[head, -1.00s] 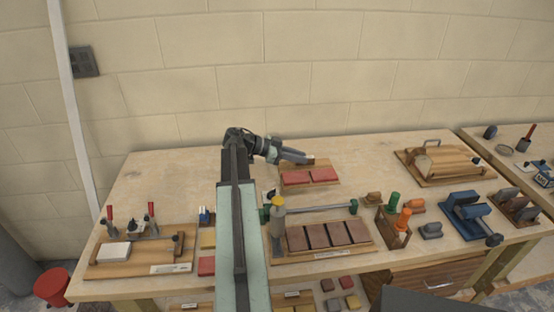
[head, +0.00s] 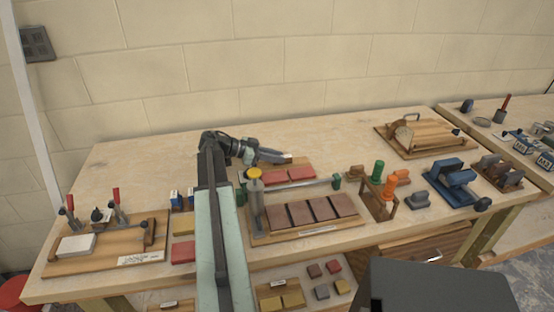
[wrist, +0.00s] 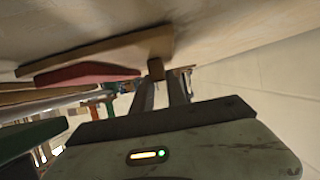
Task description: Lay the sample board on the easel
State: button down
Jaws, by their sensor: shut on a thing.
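The sample board (head: 270,184), a wooden board with two red tiles, is at mid-bench behind the metal rail. My gripper (head: 291,159) is at its far edge, shut on it. In the wrist view the fingers (wrist: 160,92) close on a small wooden piece at the end of the board (wrist: 95,52); a red tile shows beside it. The bench top looks close to the board there; I cannot tell whether they touch. I cannot pick out the easel with certainty.
A metal rail with green ends (head: 305,186) and a board of brown tiles (head: 262,235) lie in front. Orange and green handled tools (head: 388,187) and a blue tool (head: 452,180) are right. The back left bench is clear.

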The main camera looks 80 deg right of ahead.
jog(key=shift+f, duration=0.1)
jog(key=c, duration=1.3)
grip_release()
jog(key=shift+w+r, duration=0.15)
jog(key=shift+r, duration=0.2)
jog(key=p+v, duration=0.4)
jog(key=v, duration=0.7)
jog(key=shift+w+a+r+p, duration=0.2)
jog(key=shift+w+p, duration=0.05)
jog(key=shift+p, duration=0.1)
